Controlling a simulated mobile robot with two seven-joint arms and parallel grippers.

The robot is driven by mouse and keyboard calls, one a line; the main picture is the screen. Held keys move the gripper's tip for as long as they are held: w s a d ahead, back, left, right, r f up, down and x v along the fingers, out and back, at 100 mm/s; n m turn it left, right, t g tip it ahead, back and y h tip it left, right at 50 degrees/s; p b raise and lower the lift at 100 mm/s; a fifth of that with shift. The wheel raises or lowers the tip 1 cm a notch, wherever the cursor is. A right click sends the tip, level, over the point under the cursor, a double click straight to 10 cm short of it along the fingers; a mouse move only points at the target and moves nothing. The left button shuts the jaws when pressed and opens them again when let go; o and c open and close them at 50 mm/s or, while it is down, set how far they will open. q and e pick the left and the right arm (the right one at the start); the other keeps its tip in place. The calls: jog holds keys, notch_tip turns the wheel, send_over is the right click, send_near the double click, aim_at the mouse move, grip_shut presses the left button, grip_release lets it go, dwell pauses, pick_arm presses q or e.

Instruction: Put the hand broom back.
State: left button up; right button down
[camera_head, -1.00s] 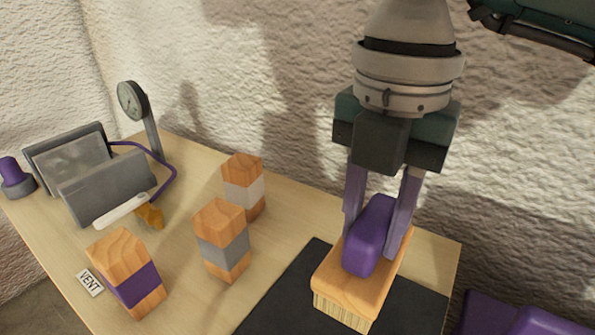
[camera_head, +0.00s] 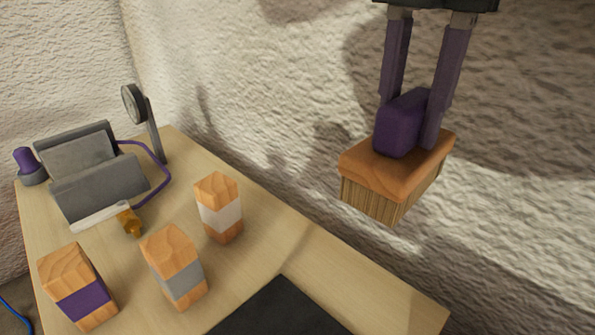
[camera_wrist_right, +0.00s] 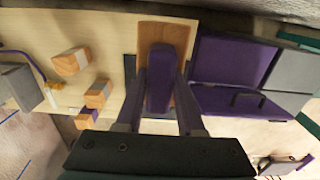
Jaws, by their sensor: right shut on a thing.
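The hand broom has a wooden block (camera_head: 375,166), pale bristles under it and a purple handle (camera_head: 400,124). My right gripper (camera_head: 411,112) is shut on the handle, with one purple finger on each side. It holds the broom in the air above the table's right end, bristles down and clear of the surface. In the right wrist view the purple handle (camera_wrist_right: 160,78) sits between the fingers, with the wooden block (camera_wrist_right: 179,34) behind it. A dark mat (camera_head: 283,312) lies bare on the table below. My left gripper is not in view.
Several items stand on the wooden table (camera_head: 330,268): blocks with white (camera_head: 221,218), grey (camera_head: 178,280) and purple (camera_head: 84,301) bands, a grey holder (camera_head: 98,188), a dial gauge (camera_head: 133,103) and a purple knob (camera_head: 24,159). A purple box (camera_wrist_right: 228,60) shows in the wrist view. A rough wall stands behind.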

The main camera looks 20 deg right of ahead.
notch_tip(320, 180, down, 20)
jog(key=b, duration=0.8)
jog(key=shift+r, duration=0.2)
jog(key=shift+w, duration=0.1)
jog(key=c, duration=0.5)
grip_release()
jog(key=shift+f, duration=0.1)
notch_tip(320, 180, up, 12)
jog(key=p, duration=0.4)
jog(key=shift+f, duration=0.15)
jog(key=shift+r, duration=0.3)
